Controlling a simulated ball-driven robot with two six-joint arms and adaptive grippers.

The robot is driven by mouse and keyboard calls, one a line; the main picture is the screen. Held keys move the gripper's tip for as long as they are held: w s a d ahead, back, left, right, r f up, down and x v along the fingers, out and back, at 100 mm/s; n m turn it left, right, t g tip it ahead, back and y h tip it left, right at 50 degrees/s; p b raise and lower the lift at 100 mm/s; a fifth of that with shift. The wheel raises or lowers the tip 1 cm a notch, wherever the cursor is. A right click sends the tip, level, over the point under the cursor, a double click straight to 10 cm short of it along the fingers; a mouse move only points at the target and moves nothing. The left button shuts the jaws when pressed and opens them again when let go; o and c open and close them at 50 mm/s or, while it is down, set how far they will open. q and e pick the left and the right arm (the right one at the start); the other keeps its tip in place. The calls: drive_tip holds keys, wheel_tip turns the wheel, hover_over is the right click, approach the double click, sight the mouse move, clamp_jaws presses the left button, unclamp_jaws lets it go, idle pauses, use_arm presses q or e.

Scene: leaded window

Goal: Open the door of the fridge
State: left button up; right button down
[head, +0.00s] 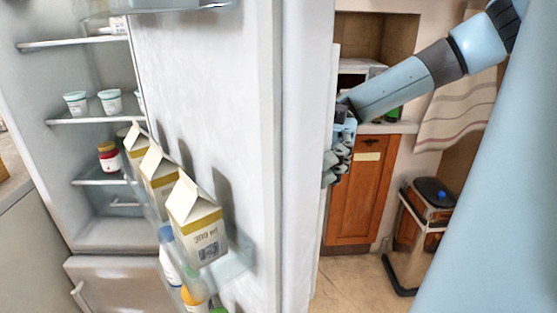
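The fridge (90,232) stands at the left with its door open. Its shelves are in plain sight. The fridge door (215,75) fills the middle of the head view, its inner side facing me, with cartons and bottles in its shelf. My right gripper (338,158) is at the right edge of the door, on its outer side, fingers pointing down. The door edge partly hides it. I cannot tell whether it touches the door or whether its fingers are open. The handle is not visible. My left gripper is out of view.
Milk cartons (197,222) stand in the door shelf (238,250). White cups (110,101) and a red-labelled jar (109,156) are on the fridge shelves. A wooden cabinet (358,205) and a small stand (404,270) are beyond the door. Some floor (345,275) is clear.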

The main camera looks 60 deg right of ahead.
drive_tip(key=shift+w, duration=0.15)
drive_tip(key=c, duration=1.4)
unclamp_jaws()
drive_tip(key=shift+w+f, duration=0.1)
drive_tip(key=shift+w, duration=0.15)
drive_tip(key=shift+o, duration=1.2)
drive_tip(key=shift+s, duration=0.15)
drive_tip(key=w+d, duration=0.1)
drive_tip(key=d, duration=0.6)
drive_tip(key=shift+d, duration=0.25)
drive_tip(key=shift+w, duration=0.1)
